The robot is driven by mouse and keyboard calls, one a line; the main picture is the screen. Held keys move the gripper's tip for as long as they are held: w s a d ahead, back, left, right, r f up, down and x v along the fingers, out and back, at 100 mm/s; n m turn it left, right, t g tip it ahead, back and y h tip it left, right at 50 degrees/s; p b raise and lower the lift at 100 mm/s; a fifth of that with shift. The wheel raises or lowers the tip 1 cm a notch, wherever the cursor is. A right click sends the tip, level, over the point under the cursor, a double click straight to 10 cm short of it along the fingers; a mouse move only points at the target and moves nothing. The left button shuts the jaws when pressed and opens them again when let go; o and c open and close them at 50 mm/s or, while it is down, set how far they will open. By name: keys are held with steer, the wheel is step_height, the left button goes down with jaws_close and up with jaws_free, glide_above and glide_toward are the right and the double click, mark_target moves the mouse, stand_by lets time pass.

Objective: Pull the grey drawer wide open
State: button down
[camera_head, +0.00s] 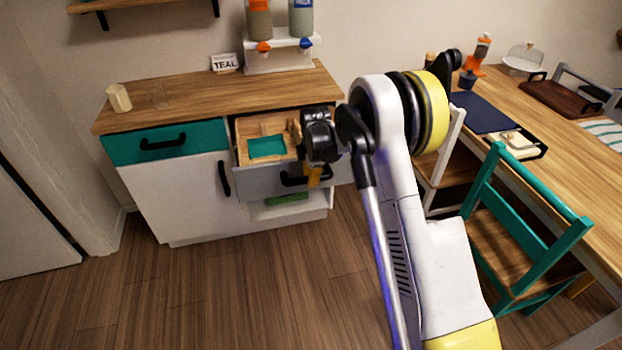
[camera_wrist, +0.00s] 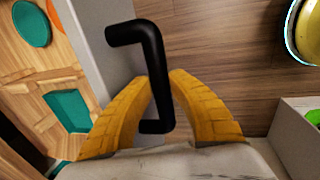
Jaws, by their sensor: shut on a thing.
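The grey drawer (camera_head: 255,182) stands partly out of the cabinet on its right side, so its wooden inside shows from above. Its black handle (camera_head: 291,181) is on the front face. My gripper (camera_head: 314,177) is at the right part of this handle. In the wrist view, the yellow fingers of my gripper (camera_wrist: 158,80) lie on both sides of the black handle (camera_wrist: 152,50), shut on it. The grey drawer front (camera_wrist: 100,35) runs beside it. Inside the drawer are wooden dividers, a teal square (camera_wrist: 68,110) and a teal round piece (camera_wrist: 31,24).
A closed teal drawer (camera_head: 165,143) and a white door (camera_head: 178,195) are to the left. A low compartment with a green thing (camera_head: 287,199) lies below the grey drawer. A teal chair (camera_head: 530,235) and a table stand right. The floor (camera_head: 240,290) in front is clear.

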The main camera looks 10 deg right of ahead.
steer(key=shift+s+f, duration=0.15)
steer(key=shift+s, duration=0.05)
steer(key=c, duration=1.5)
jaws_free()
steer(key=shift+c, duration=0.2)
step_height(320, 180, up, 12)
steer(key=s, duration=0.2)
steer(key=shift+s, duration=0.15)
